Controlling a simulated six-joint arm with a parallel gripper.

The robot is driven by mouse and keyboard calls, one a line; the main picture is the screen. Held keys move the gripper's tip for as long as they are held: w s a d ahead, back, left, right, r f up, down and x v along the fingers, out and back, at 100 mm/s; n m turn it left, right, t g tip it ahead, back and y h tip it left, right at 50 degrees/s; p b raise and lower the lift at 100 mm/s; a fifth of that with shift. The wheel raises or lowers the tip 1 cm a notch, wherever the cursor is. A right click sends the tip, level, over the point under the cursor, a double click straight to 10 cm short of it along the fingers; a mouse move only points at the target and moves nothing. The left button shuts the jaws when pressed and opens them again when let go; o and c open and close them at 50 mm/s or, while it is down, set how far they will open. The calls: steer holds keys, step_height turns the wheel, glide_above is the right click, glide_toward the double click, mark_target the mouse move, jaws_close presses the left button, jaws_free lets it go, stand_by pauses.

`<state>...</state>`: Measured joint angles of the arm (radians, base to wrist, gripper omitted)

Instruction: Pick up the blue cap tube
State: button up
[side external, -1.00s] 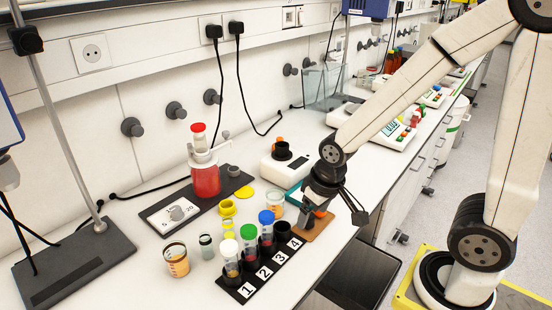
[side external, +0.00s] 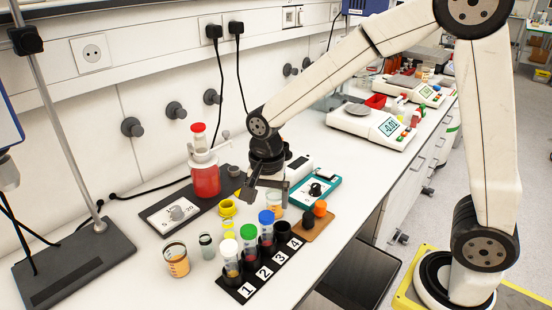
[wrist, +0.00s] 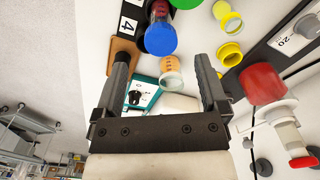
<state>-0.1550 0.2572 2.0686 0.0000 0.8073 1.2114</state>
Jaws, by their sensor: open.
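The blue cap tube (side external: 266,217) stands upright in the black rack (side external: 236,288), in the place marked 3. In the wrist view its round blue cap (wrist: 160,40) shows just beyond and between my fingertips. My gripper (side external: 266,190) is open and empty, with its fingers behind and above the rack in the side view. The wrist view shows my gripper's fingers (wrist: 164,75) spread apart, with nothing between them touching. The green cap tube (side external: 249,231) stands to the left of the blue one, and the white cap tube (side external: 229,248) is beyond it. Place 4 holds no capped tube.
A clear cup (side external: 275,201) stands close behind the blue cap tube. A brown board (side external: 313,228) with orange and black parts lies to the right, near a teal device (side external: 326,193). A red bottle (side external: 206,180) and yellow parts (side external: 228,207) stand to the left.

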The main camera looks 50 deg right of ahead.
mark_target(266, 215)
steer(key=shift+w+a+m, duration=0.15)
steer(key=shift+m, duration=0.15)
steer(key=shift+f, duration=1.25)
steer(key=shift+f, duration=0.15)
steer(key=shift+f, duration=2.45)
jaws_close()
